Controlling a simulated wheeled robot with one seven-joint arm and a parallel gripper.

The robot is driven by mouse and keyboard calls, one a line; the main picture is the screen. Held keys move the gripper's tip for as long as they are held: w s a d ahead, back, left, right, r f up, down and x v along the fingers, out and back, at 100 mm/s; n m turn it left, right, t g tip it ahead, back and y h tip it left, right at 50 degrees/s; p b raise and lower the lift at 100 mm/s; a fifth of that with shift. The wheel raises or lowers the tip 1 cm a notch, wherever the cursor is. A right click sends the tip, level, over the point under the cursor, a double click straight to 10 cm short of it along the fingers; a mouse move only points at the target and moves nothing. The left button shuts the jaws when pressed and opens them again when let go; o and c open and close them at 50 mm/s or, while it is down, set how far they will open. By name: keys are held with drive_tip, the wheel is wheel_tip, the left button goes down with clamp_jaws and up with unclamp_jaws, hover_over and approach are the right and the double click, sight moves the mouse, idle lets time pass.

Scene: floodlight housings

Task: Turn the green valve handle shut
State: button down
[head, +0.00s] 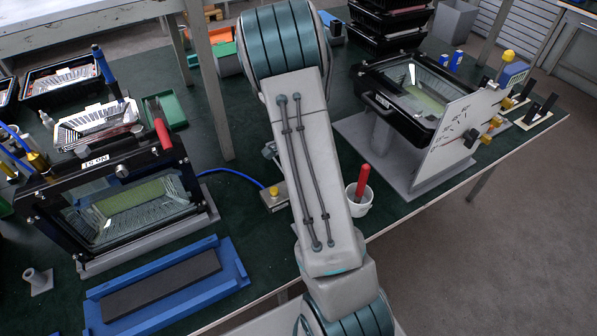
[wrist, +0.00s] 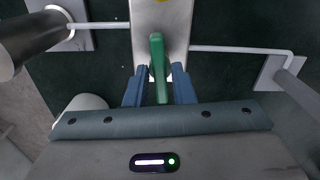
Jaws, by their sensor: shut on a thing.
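The green valve handle (wrist: 157,52) is in the middle of the wrist view, in front of a bare metal block (wrist: 160,18) with a yellow spot at its top edge. The handle points down the picture, toward my wrist. My gripper (wrist: 158,78) has its two blue fingers on either side of the handle and is shut on it. In the head view my arm hides the green handle and the gripper. A metal block with a yellow knob (head: 273,191) and a blue hose shows just left of my arm.
Thin white pipes (wrist: 240,50) run to both sides of the block. A white cup with a red-handled tool (head: 361,190) stands right of my arm. Floodlight housings stand left (head: 125,205) and right (head: 410,95). A blue tray (head: 232,262) lies front left.

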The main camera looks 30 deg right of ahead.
drive_tip(key=shift+m, duration=0.6)
drive_tip(key=c, duration=1.4)
unclamp_jaws()
drive_tip(key=shift+c, duration=0.2)
wheel_tip(320, 180, up, 14)
